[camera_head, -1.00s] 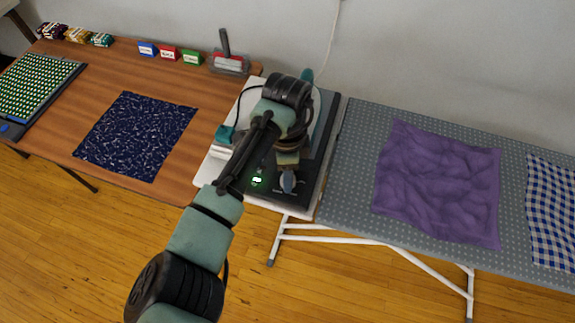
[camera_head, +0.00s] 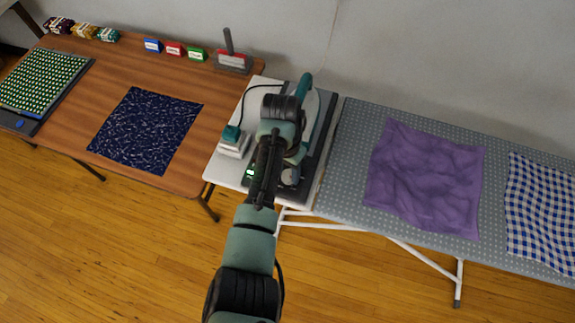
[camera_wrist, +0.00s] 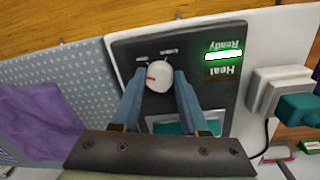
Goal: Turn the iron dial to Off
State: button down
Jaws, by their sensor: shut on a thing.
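The iron dial (camera_wrist: 159,77) is a round, pale knob with a red mark, on the dark iron station (camera_wrist: 134,53). Small labels beside it are too small to read. My gripper (camera_wrist: 159,82) has one finger on each side of the dial and is shut on it. In the head view the dial (camera_head: 291,176) shows just right of my arm, which hides most of my gripper. The iron (camera_head: 303,88), with a teal handle, rests on the station behind my arm. A green light (camera_wrist: 224,56) by the words "Heat Ready" is lit.
A teal-and-white plug block (camera_head: 234,142) with a dark cord stands left of the station. To the right, the ironing board (camera_head: 345,150) carries a crumpled purple cloth (camera_head: 424,180) and a blue checked cloth (camera_head: 540,210). A navy cloth (camera_head: 146,130) lies on the wooden table (camera_head: 105,85).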

aim_at(289, 178)
jog(key=n+p, duration=0.2)
jog(key=n, duration=0.3)
jog(key=shift+s+d+r+n, duration=0.1)
jog(key=shift+n, duration=0.2)
jog(key=n+p, duration=0.2)
jog(key=n, duration=0.4)
jog(key=shift+t, duration=0.3)
jog(key=n+p, duration=0.1)
jog(key=n, duration=0.5)
jog(key=shift+d+n, duration=0.1)
jog(key=shift+n, duration=0.2)
jog(key=shift+n+t+p, duration=0.3)
jog(key=shift+n+p, duration=0.05)
jog(key=shift+n, duration=2.15)
jog(key=shift+c, duration=2.2)
grip_release()
notch_tip(289, 178, up, 13)
jog(key=b, duration=0.1)
jog(key=shift+s, duration=0.3)
